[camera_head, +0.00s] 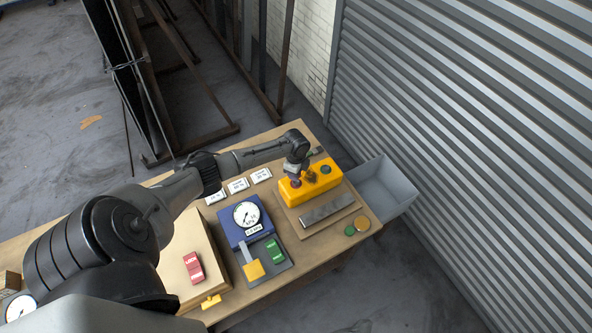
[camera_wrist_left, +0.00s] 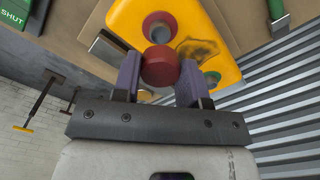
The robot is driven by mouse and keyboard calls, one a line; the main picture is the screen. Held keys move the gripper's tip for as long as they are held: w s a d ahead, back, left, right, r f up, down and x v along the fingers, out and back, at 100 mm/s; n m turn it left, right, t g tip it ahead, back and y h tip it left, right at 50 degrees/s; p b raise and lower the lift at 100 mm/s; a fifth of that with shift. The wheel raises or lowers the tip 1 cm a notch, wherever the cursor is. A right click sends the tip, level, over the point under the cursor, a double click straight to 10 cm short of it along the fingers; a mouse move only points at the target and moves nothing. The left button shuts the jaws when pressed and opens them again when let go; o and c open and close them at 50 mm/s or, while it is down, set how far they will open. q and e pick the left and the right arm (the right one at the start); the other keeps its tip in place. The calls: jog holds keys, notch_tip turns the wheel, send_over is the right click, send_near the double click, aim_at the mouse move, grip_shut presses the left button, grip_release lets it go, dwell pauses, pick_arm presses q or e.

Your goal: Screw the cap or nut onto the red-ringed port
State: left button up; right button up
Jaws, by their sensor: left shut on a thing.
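The yellow block (camera_head: 329,180) stands at the right end of the table. In the left wrist view, the yellow block (camera_wrist_left: 120,15) has a red-ringed port (camera_wrist_left: 148,22) with a dark opening and a green-ringed port (camera_wrist_left: 213,77). The green-ringed port also shows in the head view (camera_head: 325,169). My left gripper (camera_head: 297,181) is over the left part of the block, hiding the red-ringed port there. In the wrist view its purple fingers (camera_wrist_left: 157,78) are shut on a red cap (camera_wrist_left: 160,62). The cap overlaps the port's lower edge; I cannot tell whether they touch. My right gripper is not in view.
A grey bar (camera_head: 327,210) lies before the block. A grey bin (camera_head: 384,188) stands beyond the table. A blue gauge unit (camera_head: 233,229) is left of the block.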

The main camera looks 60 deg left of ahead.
pick_arm(q)
notch_tip(320, 180, down, 3)
jog(key=shift+b, duration=0.9)
jog(key=shift+r, duration=0.25)
jog(key=shift+f+b, duration=0.35)
jog(key=shift+f, duration=0.45)
jog(key=shift+f, duration=0.15)
jog(key=shift+f+b, duration=0.5)
jog(key=shift+f, duration=0.15)
